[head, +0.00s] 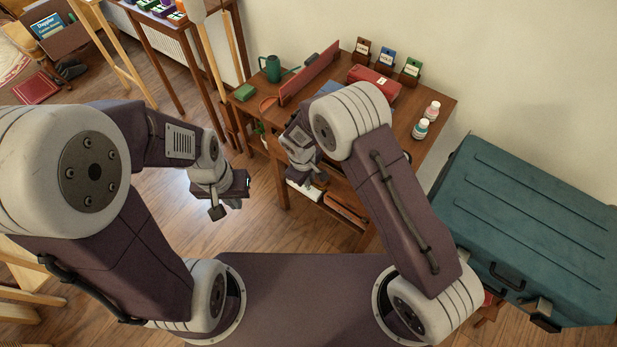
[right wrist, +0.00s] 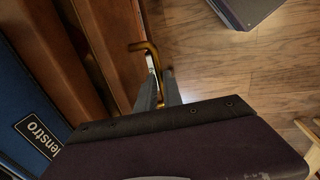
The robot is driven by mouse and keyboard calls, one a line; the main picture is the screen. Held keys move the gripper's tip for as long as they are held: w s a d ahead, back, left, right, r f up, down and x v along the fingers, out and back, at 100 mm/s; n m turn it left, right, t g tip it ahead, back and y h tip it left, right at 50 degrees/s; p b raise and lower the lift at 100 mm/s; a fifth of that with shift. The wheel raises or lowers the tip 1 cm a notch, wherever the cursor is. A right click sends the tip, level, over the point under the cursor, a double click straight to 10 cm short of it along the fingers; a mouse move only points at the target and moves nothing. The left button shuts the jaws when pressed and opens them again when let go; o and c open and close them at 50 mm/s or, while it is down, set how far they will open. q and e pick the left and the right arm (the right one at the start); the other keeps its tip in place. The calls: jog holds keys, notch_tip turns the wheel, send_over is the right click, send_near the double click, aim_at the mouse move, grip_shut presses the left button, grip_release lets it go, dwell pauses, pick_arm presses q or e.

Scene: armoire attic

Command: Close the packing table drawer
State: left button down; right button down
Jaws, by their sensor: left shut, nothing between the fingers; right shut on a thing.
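The packing table (head: 437,100) stands against the wall at the upper middle of the head view. In the right wrist view, its brown wooden drawer front (right wrist: 112,45) runs along the left, with a brass handle (right wrist: 146,48) on it. My right gripper (right wrist: 160,88) is shut on the handle. In the head view my right gripper (head: 306,180) is at the table's front, and my forearm hides much of the drawer there; how far the drawer stands out is hard to tell. My left gripper (head: 226,207) is shut and empty over the floor, left of the table.
A blue case (right wrist: 30,120) shows beside the drawer. A large teal trunk (head: 530,215) stands at right. Open wooden floor (head: 225,235) lies in front.

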jog(key=w+d, duration=0.1)
jog(key=w+d+p, duration=0.1)
jog(key=w, duration=0.1)
jog(key=shift+w+d, duration=0.15)
jog(key=shift+d, duration=0.1)
jog(key=shift+r, duration=0.1)
jog(key=c, duration=1.6)
grip_release()
jog(key=shift+o, duration=0.6)
jog(key=shift+d, duration=0.1)
notch_tip(320, 180, up, 9)
jog(key=s+a+p, duration=0.1)
jog(key=shift+s, duration=0.15)
jog(key=shift+p, duration=0.3)
